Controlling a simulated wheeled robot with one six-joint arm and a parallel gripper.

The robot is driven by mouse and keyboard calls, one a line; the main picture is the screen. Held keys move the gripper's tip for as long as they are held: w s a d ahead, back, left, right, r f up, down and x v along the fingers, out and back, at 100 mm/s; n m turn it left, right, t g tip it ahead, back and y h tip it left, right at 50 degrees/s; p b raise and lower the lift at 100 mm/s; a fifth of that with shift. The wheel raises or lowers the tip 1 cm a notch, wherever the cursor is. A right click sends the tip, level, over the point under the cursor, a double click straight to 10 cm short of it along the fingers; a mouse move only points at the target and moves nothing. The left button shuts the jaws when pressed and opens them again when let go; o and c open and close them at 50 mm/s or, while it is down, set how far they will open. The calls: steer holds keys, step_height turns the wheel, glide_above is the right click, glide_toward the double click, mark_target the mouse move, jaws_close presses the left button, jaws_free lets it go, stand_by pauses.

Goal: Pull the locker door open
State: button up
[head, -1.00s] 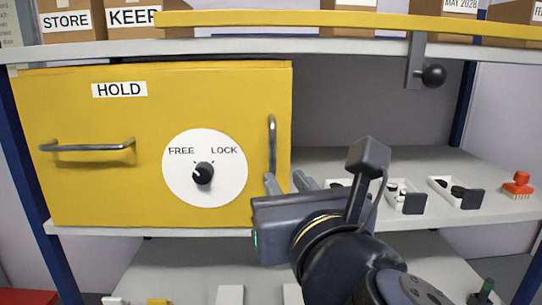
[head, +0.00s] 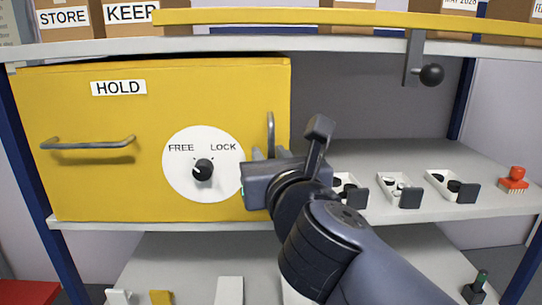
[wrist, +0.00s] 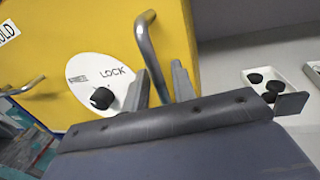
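The yellow locker door (head: 90,190), labelled HOLD, looks closed on the left of the shelf. It has a vertical bar handle (head: 270,125) at its right edge, a horizontal handle (head: 88,144) at its left and a black knob (head: 203,169) on a white FREE/LOCK dial (head: 218,188). My gripper (head: 268,153) is at the lower part of the vertical handle. In the wrist view my gripper (wrist: 161,86) has its fingers apart, and the vertical handle (wrist: 149,48) runs down between them. The handle's lower end is hidden, and contact with the fingers cannot be told.
White trays with black pieces (head: 398,190) and a red stamp-like object (head: 514,180) stand on the shelf to the right. A yellow bar (head: 340,20) with a hanging black ball knob (head: 432,75) crosses above. Boxes stand on the upper shelf.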

jaws_close()
stand_by(0.6)
